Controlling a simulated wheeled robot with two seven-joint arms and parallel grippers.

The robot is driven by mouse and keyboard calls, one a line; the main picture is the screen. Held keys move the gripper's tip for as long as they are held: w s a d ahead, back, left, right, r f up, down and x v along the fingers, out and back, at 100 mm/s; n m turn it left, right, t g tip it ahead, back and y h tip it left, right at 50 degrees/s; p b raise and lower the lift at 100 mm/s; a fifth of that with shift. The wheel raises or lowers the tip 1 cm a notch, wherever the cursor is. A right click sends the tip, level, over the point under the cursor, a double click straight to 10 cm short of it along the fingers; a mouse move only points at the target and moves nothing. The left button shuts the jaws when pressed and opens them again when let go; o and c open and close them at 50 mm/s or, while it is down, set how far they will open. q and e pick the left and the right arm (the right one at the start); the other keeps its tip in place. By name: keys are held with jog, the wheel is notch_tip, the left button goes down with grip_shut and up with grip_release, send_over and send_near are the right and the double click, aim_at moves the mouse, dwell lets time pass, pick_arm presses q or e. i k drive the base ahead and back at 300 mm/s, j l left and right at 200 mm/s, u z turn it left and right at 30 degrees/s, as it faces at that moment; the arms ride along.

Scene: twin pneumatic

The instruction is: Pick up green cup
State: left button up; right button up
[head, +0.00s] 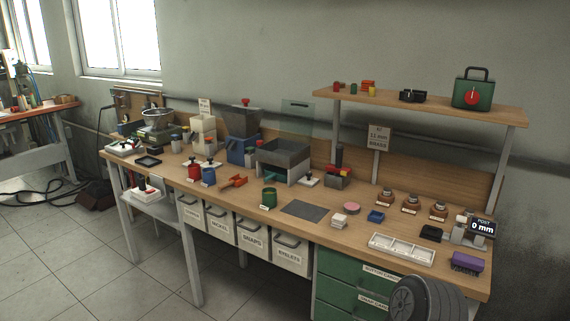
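A green cup (269,196) stands upright on the wooden workbench (390,218), near its front edge and left of a dark grey mat. A small white label sits in front of it. The cup is small in the picture, so I cannot tell what is inside. Neither of my grippers shows in the head view. A dark grey rounded part at the bottom right may be part of my arm, and it hides some of the bench's lower front.
The dark mat (304,209) is bare. An orange-red tool (233,182) lies left of the cup, and a grey open-topped box (283,157) stands behind it. White bins (254,240) and green drawers (343,282) are below the bench. A shelf (440,104) spans the back right.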

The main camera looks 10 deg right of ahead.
aim_at(269, 198)
jog(key=i, duration=0.6)
jog(key=z, duration=1.55)
